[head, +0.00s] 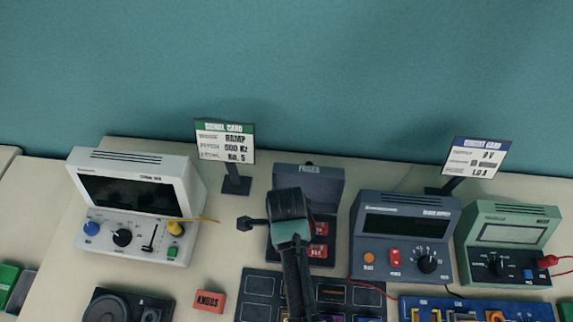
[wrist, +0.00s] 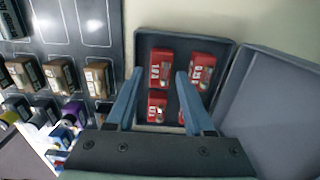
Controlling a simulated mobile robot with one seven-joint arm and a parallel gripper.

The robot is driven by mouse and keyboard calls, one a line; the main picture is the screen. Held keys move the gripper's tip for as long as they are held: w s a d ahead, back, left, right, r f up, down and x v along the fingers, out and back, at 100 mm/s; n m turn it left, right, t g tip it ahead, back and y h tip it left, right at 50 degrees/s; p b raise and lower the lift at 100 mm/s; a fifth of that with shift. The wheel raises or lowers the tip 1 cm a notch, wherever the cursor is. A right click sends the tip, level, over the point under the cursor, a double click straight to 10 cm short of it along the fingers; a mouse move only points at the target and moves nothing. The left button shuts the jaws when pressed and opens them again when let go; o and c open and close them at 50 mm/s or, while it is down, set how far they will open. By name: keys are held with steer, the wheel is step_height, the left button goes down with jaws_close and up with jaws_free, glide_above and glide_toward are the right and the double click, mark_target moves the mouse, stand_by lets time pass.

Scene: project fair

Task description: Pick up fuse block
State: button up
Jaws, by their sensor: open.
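Several red fuse blocks sit in an open dark grey case (wrist: 228,48) in the wrist view. Two upper blocks are clear there, one at left (wrist: 162,68) and one at right (wrist: 200,72). A lower left block (wrist: 157,106) lies between my fingers in the picture, and a lower right one is mostly hidden by my right finger. My gripper (wrist: 160,82) is open and empty over the case. In the head view my arm covers the case's left part; red blocks (head: 320,229) show at its right.
The raised case lid (head: 308,180) stands at the back. A compartment tray (head: 260,284) with small parts lies in front. A white instrument (head: 135,200) stands left, a blue-grey power supply (head: 405,235) and a green meter (head: 508,240) right. A red "KNOBS" box (head: 209,301) is near.

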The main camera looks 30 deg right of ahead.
steer(key=shift+f, duration=1.15)
jaws_close()
steer(key=shift+r, duration=0.1)
